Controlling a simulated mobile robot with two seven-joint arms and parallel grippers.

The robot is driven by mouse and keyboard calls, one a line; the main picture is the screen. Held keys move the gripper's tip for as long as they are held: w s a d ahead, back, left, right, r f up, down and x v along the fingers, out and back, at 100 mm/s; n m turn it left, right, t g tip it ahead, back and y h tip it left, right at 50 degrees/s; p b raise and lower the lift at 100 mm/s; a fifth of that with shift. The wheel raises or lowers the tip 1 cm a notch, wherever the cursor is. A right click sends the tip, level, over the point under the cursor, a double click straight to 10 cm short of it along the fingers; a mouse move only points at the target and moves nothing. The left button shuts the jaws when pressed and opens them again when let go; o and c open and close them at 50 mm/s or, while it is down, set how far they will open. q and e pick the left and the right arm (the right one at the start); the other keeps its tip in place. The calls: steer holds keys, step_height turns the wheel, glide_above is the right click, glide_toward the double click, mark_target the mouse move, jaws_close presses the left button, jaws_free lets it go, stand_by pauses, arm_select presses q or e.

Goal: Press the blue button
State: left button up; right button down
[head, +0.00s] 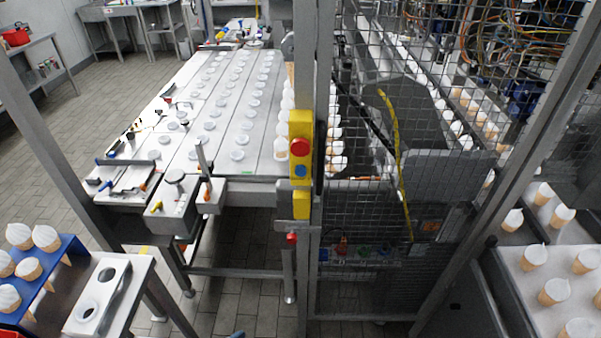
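A yellow control box (301,127) is mounted on a grey metal post near the middle of the head view. It carries a large red button (299,148) and, just below it, a smaller blue button (301,171). The blue button faces me, and nothing covers it. Neither my left nor my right gripper can be made out in this view.
A wire mesh fence (440,60) stands right of the post. A steel table (225,120) with white discs and tools is behind it at left. A blue rack of cones (62,262) is at lower left. Cones stand on a conveyor (520,285) at right.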

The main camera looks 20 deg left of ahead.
arm_select(q)
jaws_close()
stand_by(1.5)
